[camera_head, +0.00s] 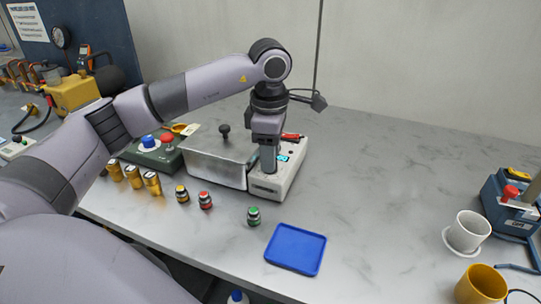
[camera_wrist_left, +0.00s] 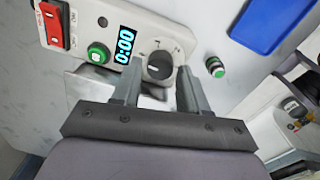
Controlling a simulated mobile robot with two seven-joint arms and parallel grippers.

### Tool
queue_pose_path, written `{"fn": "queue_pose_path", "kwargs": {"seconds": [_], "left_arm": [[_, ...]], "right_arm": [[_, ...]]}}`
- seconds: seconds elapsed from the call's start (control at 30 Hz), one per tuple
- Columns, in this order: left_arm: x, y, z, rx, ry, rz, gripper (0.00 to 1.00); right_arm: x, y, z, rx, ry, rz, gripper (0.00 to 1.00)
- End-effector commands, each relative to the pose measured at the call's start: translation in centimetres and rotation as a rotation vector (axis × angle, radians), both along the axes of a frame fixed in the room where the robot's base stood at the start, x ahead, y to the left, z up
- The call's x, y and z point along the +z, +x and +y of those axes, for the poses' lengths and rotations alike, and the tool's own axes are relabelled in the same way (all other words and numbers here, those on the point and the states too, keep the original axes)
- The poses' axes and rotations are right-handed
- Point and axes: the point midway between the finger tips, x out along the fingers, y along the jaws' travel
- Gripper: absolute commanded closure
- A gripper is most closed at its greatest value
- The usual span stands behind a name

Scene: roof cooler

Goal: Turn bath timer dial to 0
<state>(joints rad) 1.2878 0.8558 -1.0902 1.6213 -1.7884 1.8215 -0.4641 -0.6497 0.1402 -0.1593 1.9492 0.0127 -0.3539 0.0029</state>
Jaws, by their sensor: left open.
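The bath is a steel box (camera_head: 215,160) with a white control panel (camera_head: 285,182) at its right end. In the left wrist view the panel carries a dark round timer dial (camera_wrist_left: 159,66) and a lit display (camera_wrist_left: 123,45) reading 0:00. My left gripper (camera_head: 268,168) points down over the panel. In the wrist view its two open fingers (camera_wrist_left: 159,72) appear on either side of the dial. I cannot tell whether they touch it. In the head view the gripper hides the dial. My right gripper is not in view.
A green button (camera_wrist_left: 97,53) and a red switch (camera_wrist_left: 53,25) are on the panel near the left finger. The counter to the right is clear up to a white cup (camera_head: 467,230).

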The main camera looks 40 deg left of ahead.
Motion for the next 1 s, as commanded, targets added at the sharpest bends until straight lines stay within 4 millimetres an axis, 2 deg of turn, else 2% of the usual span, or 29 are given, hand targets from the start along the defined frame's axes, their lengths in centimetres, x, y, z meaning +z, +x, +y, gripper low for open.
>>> {"fn": "queue_pose_path", "kwargs": {"seconds": [0.2, 0.4, 1.0], "left_arm": [[3.8, -0.1, -0.1, 0.001, -0.001, -0.006, 0.57], [5.8, -0.2, -0.1, 0.001, -0.001, -0.004, 0.57], [6.0, -0.2, -0.1, 0.001, -0.001, -0.003, 0.57]], "right_arm": [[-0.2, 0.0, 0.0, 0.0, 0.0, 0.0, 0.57], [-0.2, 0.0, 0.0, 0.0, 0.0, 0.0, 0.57], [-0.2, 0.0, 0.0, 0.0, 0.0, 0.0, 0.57]]}}
